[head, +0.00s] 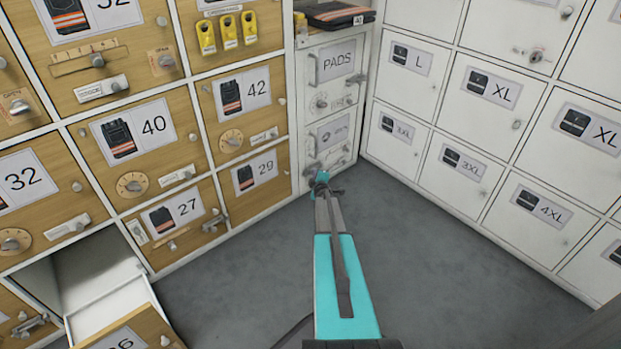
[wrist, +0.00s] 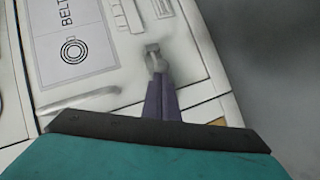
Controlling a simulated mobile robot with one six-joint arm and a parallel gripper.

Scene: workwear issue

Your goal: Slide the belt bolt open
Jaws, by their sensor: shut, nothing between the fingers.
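The white belt door (head: 330,133) is low in the narrow white column, under the door marked PADS. In the wrist view its belt label (wrist: 75,40) with a coiled-belt picture is on the left. My gripper (head: 322,178) reaches down to the lower part of this door. In the wrist view my gripper (wrist: 157,72) is shut, with nothing between the fingers. Its tips are at a small grey metal knob (wrist: 152,48), which looks like part of the bolt. I cannot tell whether they touch. The fingers hide what lies right behind them.
A pale bar handle (wrist: 80,103) lies left of my fingers. An open drawer (head: 105,295) juts out at the lower left. Wooden lockers stand left and white lockers (head: 485,93) right. The grey floor (head: 430,270) is clear.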

